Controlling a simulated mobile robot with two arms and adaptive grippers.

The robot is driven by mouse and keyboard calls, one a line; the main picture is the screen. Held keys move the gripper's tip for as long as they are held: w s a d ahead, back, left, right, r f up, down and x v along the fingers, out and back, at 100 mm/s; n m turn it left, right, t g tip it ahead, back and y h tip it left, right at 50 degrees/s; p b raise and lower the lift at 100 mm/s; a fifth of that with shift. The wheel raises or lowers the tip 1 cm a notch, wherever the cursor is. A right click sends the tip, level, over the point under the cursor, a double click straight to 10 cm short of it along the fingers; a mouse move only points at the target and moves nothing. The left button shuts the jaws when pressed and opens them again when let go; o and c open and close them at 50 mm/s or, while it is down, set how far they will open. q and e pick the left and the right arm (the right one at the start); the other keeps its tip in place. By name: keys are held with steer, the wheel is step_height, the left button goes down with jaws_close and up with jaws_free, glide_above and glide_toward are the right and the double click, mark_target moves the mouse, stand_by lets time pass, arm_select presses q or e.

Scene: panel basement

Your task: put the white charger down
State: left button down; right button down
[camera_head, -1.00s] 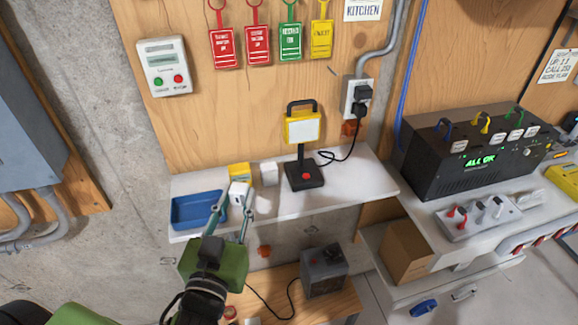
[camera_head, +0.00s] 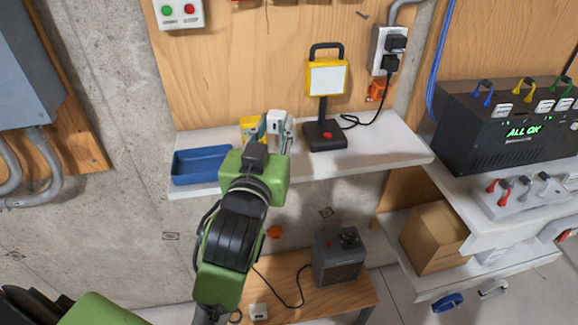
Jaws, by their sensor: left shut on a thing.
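My left gripper (camera_head: 275,130) is over the wall shelf (camera_head: 372,154), seen from behind. It is shut on the white charger (camera_head: 275,121), which shows between the fingertips. The charger is close to the shelf's back part; I cannot tell whether it touches the shelf. The green gripper body hides the shelf surface just below it. My right gripper is not in view.
A blue tray (camera_head: 200,166) is left of the gripper, and a yellow box (camera_head: 249,124) is close behind it. A yellow work lamp (camera_head: 326,80) on a black base stands to the right. The shelf's right end is clear.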

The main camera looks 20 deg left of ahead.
arm_select(q)
steer(key=w+f, duration=0.4)
steer(key=f, duration=0.1)
steer(key=shift+w+d+f, duration=0.25)
steer(key=shift+d, duration=0.1)
steer(key=f, duration=0.3)
steer(key=shift+w+d+f, duration=0.1)
steer(key=shift+w, duration=0.1)
steer(key=shift+f, duration=0.1)
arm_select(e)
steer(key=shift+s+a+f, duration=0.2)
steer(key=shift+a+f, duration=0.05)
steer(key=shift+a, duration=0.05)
arm_select(q)
steer(key=shift+f, duration=0.1)
steer(key=shift+f, duration=0.15)
steer(key=c, duration=1.7)
jaws_free()
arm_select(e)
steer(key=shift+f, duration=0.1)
